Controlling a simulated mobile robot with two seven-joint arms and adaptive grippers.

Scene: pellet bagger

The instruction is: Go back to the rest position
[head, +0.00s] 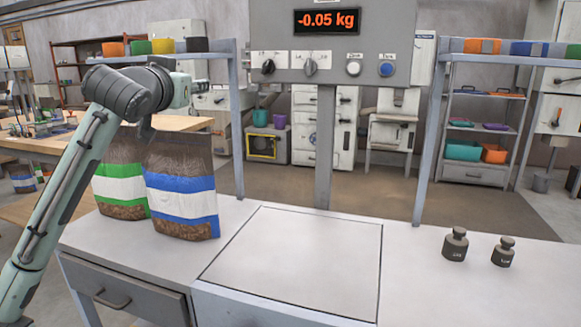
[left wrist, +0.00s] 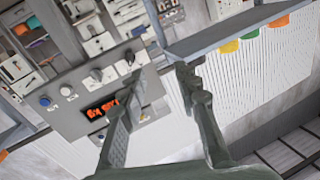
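My left arm comes in from the left in the head view, raised and bent above two pellet bags, one with a green band (head: 119,184) and one with a blue band (head: 181,195). Its fingers cannot be made out clearly there. In the left wrist view my left gripper (left wrist: 157,76) is open, with nothing held between its spread fingers. Beyond them are the control panel (left wrist: 68,92) and a grey shelf edge (left wrist: 225,32). My right gripper is in neither view.
The scale plate (head: 295,262) is bare, and the display (head: 327,21) above reads -0.05 kg. Two dark weights (head: 455,245) (head: 503,252) stand on the worktop to the right. Shelf posts (head: 433,140) rise behind the worktop. Coloured bins (head: 163,46) sit on the upper shelves.

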